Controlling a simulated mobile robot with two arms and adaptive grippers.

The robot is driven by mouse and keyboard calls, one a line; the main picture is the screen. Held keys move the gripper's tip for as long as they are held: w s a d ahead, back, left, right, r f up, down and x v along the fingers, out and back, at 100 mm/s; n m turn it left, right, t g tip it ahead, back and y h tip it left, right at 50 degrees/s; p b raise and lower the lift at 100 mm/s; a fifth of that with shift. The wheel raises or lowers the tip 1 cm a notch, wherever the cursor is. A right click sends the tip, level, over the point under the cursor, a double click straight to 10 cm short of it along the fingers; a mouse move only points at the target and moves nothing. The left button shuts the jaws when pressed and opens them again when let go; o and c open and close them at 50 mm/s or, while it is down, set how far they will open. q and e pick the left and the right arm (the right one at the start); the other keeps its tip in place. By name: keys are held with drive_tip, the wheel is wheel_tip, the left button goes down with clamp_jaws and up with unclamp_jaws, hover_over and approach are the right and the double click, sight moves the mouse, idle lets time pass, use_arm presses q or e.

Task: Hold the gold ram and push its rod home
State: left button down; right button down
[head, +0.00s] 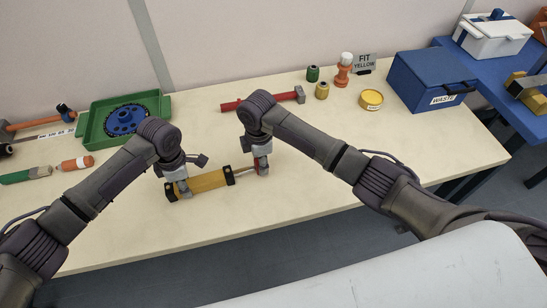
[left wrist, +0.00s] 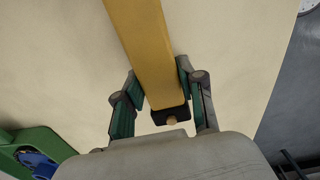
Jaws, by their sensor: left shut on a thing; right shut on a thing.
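The gold ram (head: 207,182) lies slanted on the pale worktop in the head view, with black caps at both ends. Its thin silver rod (head: 245,169) sticks out to the right. My left gripper (head: 184,190) is shut across the ram's body near its left end. In the left wrist view the gold body (left wrist: 142,45) runs between the fingers (left wrist: 158,90), with the black end cap (left wrist: 170,115) close to the palm. My right gripper (head: 262,168) is shut on the rod's outer end, where a little red shows. Its fingers hide most of that end.
A green tray (head: 88,137) with a blue wheel stands at the back left. A red-handled hammer (head: 285,99) lies behind my right gripper. The worktop in front of the ram is clear.

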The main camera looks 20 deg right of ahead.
sight(242, 170)
use_arm(q)
drive_tip(key=shift+s+f, duration=0.1)
use_arm(e)
drive_tip(key=a, duration=0.5)
drive_tip(key=shift+s+a, duration=0.25)
drive_tip(key=shift+a, duration=0.1)
drive_tip(key=c, duration=0.7)
unclamp_jaws()
drive_tip(key=shift+r, duration=0.1)
use_arm(q)
drive_tip(key=shift+d, duration=0.1)
use_arm(e)
wheel_tip(242, 170, up, 12)
drive_tip(key=shift+f, duration=0.1)
use_arm(q)
drive_tip(key=c, duration=0.6)
unclamp_jaws()
use_arm(e)
drive_tip(key=shift+d, duration=0.1)
